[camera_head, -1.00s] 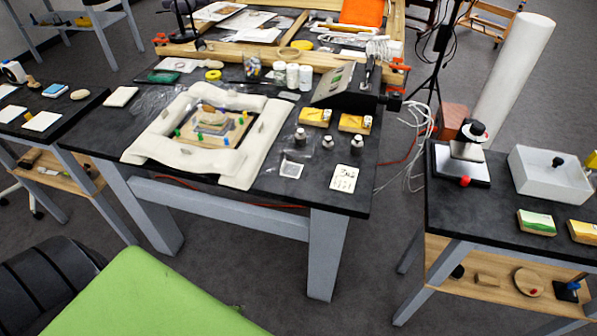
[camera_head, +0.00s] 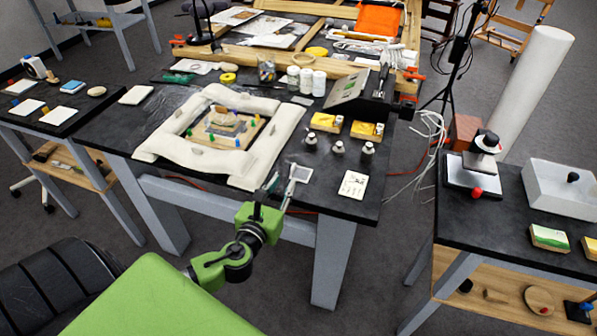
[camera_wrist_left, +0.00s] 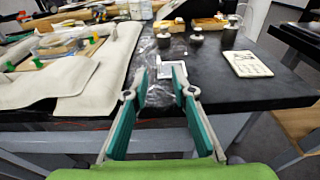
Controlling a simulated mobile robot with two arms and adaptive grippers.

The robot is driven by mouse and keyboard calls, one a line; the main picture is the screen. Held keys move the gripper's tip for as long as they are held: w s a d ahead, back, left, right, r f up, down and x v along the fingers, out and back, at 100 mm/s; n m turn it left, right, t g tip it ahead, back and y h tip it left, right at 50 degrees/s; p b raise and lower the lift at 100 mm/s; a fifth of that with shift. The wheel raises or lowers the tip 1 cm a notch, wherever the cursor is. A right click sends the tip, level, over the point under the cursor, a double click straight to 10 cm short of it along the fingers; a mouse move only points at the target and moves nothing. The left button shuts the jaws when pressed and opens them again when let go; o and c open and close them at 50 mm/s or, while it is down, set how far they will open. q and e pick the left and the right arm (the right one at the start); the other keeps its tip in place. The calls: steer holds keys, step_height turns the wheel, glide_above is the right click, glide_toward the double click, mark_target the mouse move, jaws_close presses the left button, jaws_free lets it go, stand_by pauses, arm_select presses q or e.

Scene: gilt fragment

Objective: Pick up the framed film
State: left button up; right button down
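The framed film, a small pale-bordered square (camera_head: 301,173), lies on the black table near its front edge. In the left wrist view the framed film (camera_wrist_left: 166,70) shows ahead of and between the fingertips. My left gripper (camera_head: 281,183) is over the front edge of the table, just to the film's lower left in the head view. In the left wrist view my left gripper (camera_wrist_left: 160,84) has its two teal fingers apart with nothing held between them. Whether the tips touch the film or table I cannot tell. My right gripper is not in view.
White padded cushions (camera_head: 265,158) frame a gilt fragment (camera_head: 222,130) left of the film. Small metal-topped weights (camera_head: 338,148) stand behind it. A white written card (camera_head: 353,185) lies to its right. Bare black tabletop shows around the film.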

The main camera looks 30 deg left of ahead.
mark_target(293, 166)
arm_select(q)
steer(key=x, duration=0.4)
steer(key=shift+w+f, duration=0.1)
steer(key=shift+w, duration=0.25)
steer(key=shift+a+f+p+x, duration=0.15)
steer(key=shift+p+x, duration=0.05)
steer(key=shift+x, duration=1.15)
steer(key=shift+a+f+p+x, duration=0.15)
steer(key=shift+p+x, duration=0.05)
steer(key=shift+x, duration=1.15)
steer(key=shift+s, duration=0.15)
jaws_close()
